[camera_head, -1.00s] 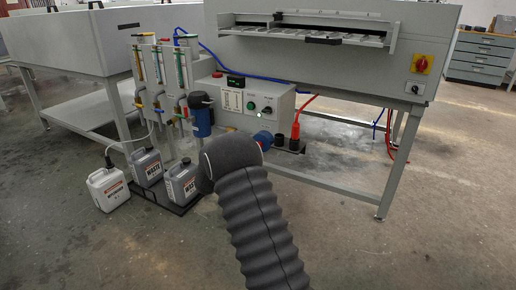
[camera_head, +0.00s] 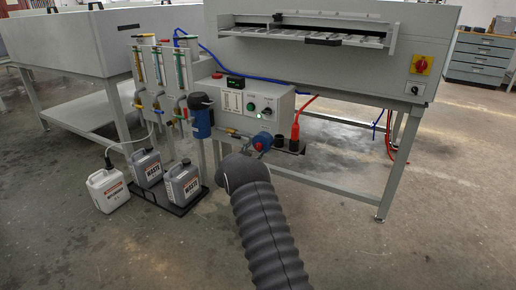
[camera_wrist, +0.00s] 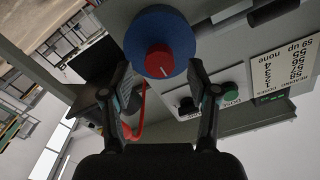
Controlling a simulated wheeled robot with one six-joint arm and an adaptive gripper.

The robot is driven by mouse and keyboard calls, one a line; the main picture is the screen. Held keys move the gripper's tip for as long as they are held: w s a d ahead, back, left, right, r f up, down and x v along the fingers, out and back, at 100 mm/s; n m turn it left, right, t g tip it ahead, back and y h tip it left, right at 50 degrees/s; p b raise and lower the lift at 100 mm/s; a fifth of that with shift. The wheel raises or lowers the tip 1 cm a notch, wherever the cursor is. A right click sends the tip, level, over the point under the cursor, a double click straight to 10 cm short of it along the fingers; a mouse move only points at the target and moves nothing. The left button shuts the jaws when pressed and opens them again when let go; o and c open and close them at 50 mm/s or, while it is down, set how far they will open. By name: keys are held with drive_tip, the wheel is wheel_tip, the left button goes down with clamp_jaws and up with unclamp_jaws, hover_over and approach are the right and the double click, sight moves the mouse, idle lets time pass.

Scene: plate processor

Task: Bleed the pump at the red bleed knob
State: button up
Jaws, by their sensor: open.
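The red bleed knob (camera_wrist: 159,61), with a white line on its face, sits at the centre of the round blue pump end (camera_wrist: 150,30) in the wrist view. My gripper (camera_wrist: 165,78) is open, with one finger on each side of the knob in the picture and nothing between them. I cannot tell how far the fingertips are from the knob. In the head view the blue pump (camera_head: 262,141) shows below the control box, just beyond my arm's dark sleeve.
A grey control box (camera_head: 255,101) with knobs hangs above the pump. A red hose fitting (camera_head: 296,140) stands to its right. Blue filter housing (camera_head: 201,118) and waste jugs (camera_head: 184,184) are at left. The table leg (camera_head: 392,180) is at right; the floor between is clear.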

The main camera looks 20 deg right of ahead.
sight(257, 147)
drive_tip(key=shift+x, duration=1.5)
clamp_jaws()
